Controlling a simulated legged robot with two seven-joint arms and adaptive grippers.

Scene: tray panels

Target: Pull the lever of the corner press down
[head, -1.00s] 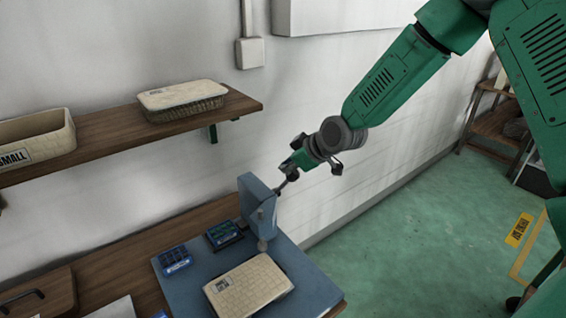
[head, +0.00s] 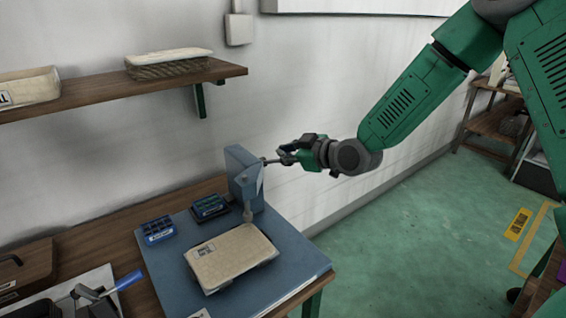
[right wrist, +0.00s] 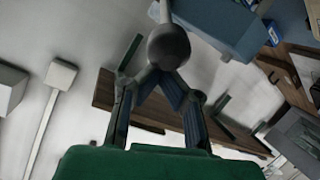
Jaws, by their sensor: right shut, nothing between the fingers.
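The corner press (head: 243,182) is a blue-grey upright on a blue base plate at the table's back edge. Its lever (head: 270,161) is a thin rod sticking out to the right, close to level. In the right wrist view the lever ends in a round grey knob (right wrist: 168,46). My right gripper (head: 284,155) is at the lever's outer end. Its fingers are shut, with the knob at the fingertips and not gripped between them; whether they touch it I cannot tell. A cream woven panel (head: 232,257) lies on the plate in front of the press. My left gripper is out of view.
Two small blue trays, one nearer (head: 158,230) and one beside the press (head: 210,207), stand on the plate. A wall shelf (head: 110,98) with baskets hangs above left. A blue-handled tool (head: 128,281) lies front left. Floor right of the table is open.

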